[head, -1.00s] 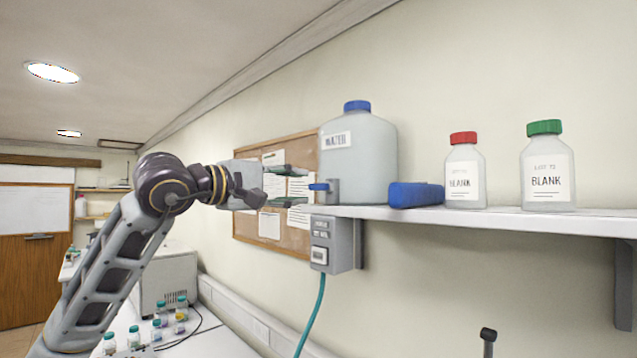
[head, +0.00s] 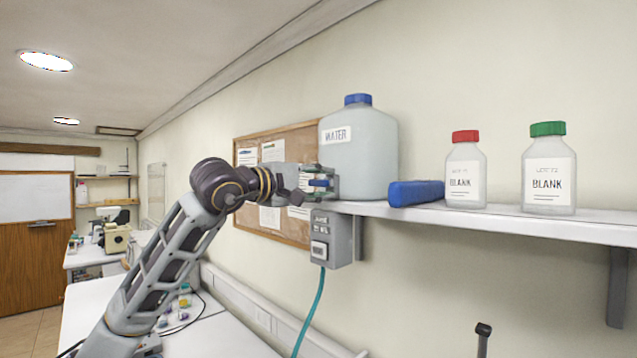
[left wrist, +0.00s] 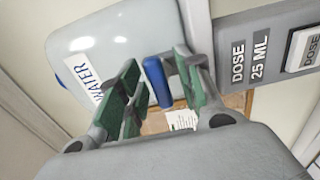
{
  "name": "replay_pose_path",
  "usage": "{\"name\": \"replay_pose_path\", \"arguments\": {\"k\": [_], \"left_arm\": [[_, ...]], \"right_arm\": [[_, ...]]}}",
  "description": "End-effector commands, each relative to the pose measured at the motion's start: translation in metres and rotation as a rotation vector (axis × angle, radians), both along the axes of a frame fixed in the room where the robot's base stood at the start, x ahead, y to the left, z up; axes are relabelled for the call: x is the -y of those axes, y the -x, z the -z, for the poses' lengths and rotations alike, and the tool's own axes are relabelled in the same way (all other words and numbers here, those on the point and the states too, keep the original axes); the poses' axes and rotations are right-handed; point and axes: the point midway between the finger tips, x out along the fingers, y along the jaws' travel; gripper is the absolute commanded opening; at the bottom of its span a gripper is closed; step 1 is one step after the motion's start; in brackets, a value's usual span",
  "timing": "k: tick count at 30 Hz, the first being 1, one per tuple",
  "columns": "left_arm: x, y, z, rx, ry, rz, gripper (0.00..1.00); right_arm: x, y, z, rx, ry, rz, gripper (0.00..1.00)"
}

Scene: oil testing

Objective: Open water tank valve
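The water tank (head: 362,150) is a pale translucent jug with a blue cap and a WATER label, standing on the shelf. It also shows in the left wrist view (left wrist: 135,35). My left gripper (head: 316,182) is at the tank's lower left, level with the handle. In the left wrist view its green-padded fingers (left wrist: 160,78) are apart, with the handle between them and closer to the right finger. Contact with the handle cannot be told. My right gripper is out of view.
A grey DOSE 25 ML box (head: 330,238) with a teal hose hangs below the shelf (head: 470,220). A blue block (head: 415,193) and two BLANK bottles (head: 465,178) (head: 549,178) stand right of the tank. A corkboard (head: 270,222) is behind the gripper.

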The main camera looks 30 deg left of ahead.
Motion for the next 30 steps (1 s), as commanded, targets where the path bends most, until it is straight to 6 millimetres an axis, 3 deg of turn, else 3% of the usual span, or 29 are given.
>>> {"name": "replay_pose_path", "arguments": {"k": [5, 13, 30], "left_arm": [[-0.0001, 0.0000, 0.0005, 0.000, 0.000, 0.000, 0.36], [-0.0003, 0.0001, 0.0004, 0.000, 0.000, 0.000, 0.01], [0.0000, 0.0000, 0.0018, -0.025, 0.069, 0.000, 0.00]], "right_arm": [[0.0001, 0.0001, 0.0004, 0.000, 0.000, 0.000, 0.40], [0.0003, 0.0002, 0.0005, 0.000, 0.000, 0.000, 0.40], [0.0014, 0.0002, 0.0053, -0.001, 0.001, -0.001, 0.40]]}}
